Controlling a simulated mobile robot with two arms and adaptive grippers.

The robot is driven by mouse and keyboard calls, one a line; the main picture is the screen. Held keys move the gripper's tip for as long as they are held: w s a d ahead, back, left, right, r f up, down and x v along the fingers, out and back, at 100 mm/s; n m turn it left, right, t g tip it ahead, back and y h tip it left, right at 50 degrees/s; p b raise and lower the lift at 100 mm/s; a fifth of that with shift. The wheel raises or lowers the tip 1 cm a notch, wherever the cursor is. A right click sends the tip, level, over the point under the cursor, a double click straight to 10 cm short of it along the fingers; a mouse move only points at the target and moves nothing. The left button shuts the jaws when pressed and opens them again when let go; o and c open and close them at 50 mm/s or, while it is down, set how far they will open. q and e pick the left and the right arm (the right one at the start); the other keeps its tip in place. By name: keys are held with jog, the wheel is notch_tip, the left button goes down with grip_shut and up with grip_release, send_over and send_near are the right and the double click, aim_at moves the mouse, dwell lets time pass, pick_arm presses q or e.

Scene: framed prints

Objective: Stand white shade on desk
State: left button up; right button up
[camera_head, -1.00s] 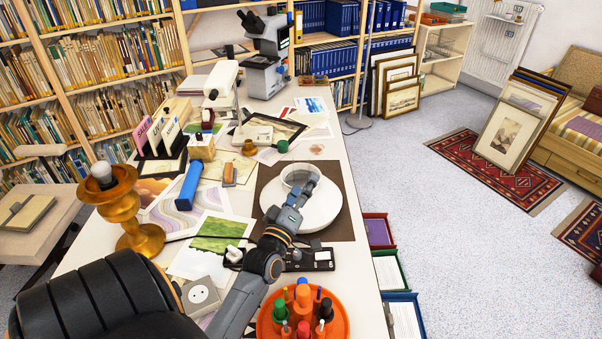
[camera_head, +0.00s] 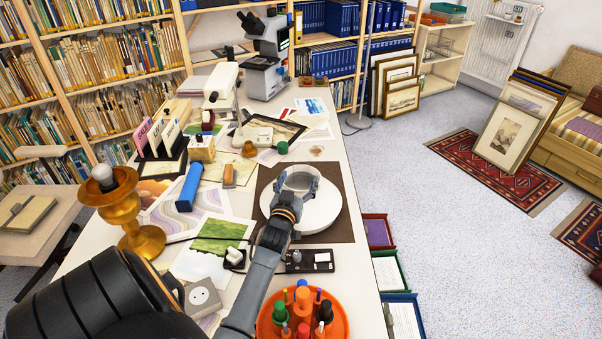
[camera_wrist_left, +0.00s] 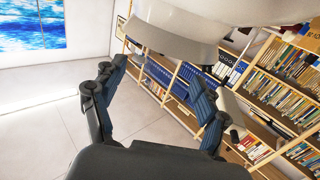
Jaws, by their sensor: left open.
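The white shade (camera_head: 325,217) rests on a brown mat (camera_head: 347,231) at the right side of the desk (camera_head: 342,160), its wide round body down and a narrower collar up. My left gripper (camera_head: 298,183) is open at the collar, with its fingers at the collar's near side and right side. In the left wrist view, the shade's pale collar (camera_wrist_left: 170,42) lies just ahead of the spread fingers of the gripper (camera_wrist_left: 158,72). I cannot tell whether they touch it. An amber lamp base (camera_head: 122,212) with a white bulb stands at the left. My right gripper is out of view.
An orange round holder (camera_head: 340,322) with several coloured pieces sits close to my left forearm. A black strip (camera_head: 310,262) lies below the mat. A blue cylinder (camera_head: 190,187), papers and a white lamp crowd the middle. Open floor lies to the right.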

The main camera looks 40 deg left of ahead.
aim_at(299, 172)
pick_arm(q)
jog(key=shift+w+a+r, duration=0.15)
jog(key=shift+w+a, duration=0.2)
jog(key=shift+w, duration=0.05)
jog(key=p+x, duration=0.1)
jog(key=x, duration=0.3)
jog(key=shift+w+a+r, duration=0.1)
jog(key=shift+w+a, duration=0.1)
jog(key=shift+a, duration=0.2)
grip_shut()
jog(key=shift+r, duration=0.1)
